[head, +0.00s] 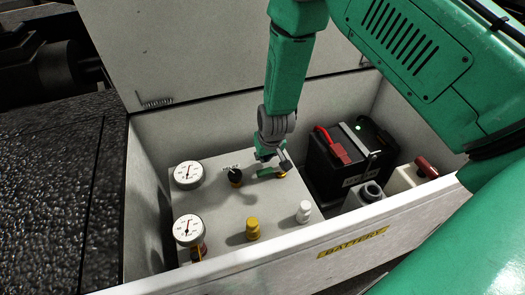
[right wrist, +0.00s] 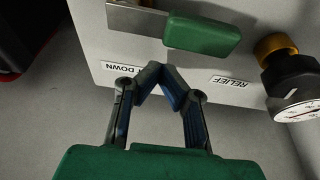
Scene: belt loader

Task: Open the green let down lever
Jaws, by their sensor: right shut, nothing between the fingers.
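The green let down lever (right wrist: 203,36) shows large in the right wrist view, a green grip on a flat metal arm. In the head view the lever (head: 264,172) is small and partly hidden by my right gripper (head: 272,158). My right gripper (right wrist: 158,76) is shut and empty. In the wrist view its fingertips are just below the lever in the picture, in front of the partly covered LET DOWN label (right wrist: 121,69). I cannot tell whether they touch the lever. My left gripper is not in view.
The pale valve block (head: 210,226) sits in an open white box with two gauges (head: 188,174), a black knob (head: 235,176), a yellow knob (head: 253,229) and a white knob (head: 304,211). A black battery (head: 330,175) stands right of it. The box's front wall (head: 270,256) is an edge.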

